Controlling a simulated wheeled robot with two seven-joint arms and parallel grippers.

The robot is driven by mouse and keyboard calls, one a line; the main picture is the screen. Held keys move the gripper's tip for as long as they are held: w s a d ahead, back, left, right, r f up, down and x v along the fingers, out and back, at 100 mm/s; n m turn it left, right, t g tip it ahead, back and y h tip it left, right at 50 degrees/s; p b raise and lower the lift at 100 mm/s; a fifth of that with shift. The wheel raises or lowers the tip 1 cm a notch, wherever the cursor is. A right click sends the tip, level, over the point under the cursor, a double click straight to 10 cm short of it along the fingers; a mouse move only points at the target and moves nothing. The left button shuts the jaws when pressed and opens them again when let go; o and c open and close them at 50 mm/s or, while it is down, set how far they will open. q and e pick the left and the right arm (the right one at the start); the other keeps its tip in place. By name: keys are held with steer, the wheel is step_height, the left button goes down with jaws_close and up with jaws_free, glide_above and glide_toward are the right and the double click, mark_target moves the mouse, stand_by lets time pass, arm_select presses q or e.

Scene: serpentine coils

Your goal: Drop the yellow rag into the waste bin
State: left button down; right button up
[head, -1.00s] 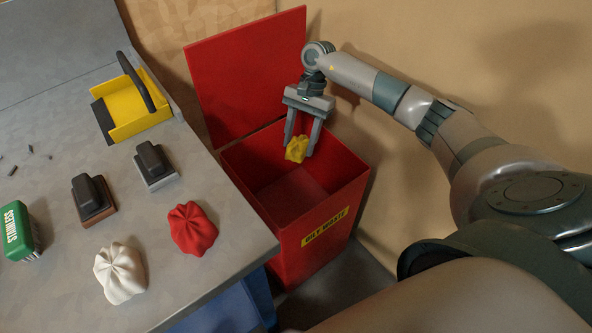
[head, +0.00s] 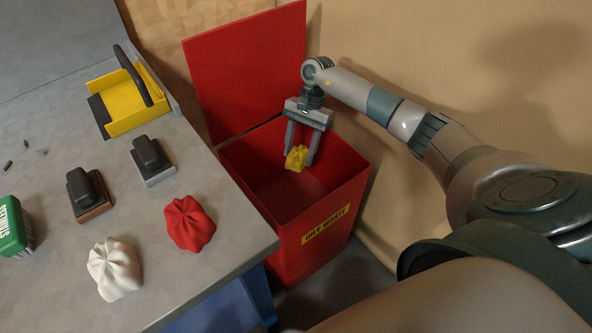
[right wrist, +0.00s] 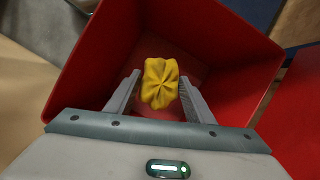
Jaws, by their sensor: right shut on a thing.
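The yellow rag (head: 296,158) is crumpled and held between the fingers of my right gripper (head: 300,158). In the right wrist view the rag (right wrist: 160,83) sits between the two fingertips, with the red inside of the bin below it. The waste bin (head: 335,205) is a red open box with a yellow label reading "OILY WASTE", and its lid (head: 245,70) stands raised at the back. My right gripper points down, with the rag at the bin's opening. My left gripper is not in view.
The grey bench (head: 215,255) left of the bin holds a red rag (head: 189,223), a white rag (head: 115,268), two dark-handled blocks, a green brush (head: 14,228) and a yellow tray (head: 137,105). A beige wall (head: 440,60) stands behind the bin.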

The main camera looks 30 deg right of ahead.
steer(key=o, duration=1.1)
steer(key=shift+w+d+r, duration=0.15)
steer(key=shift+r, duration=0.2)
arm_select(q)
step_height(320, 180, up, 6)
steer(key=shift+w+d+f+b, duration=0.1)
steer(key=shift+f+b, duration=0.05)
steer(key=shift+b, duration=0.85)
arm_select(e)
steer(key=v, duration=1.6)
steer(key=shift+r, duration=0.25)
steer(key=shift+d, duration=0.1)
steer(key=shift+r, duration=0.1)
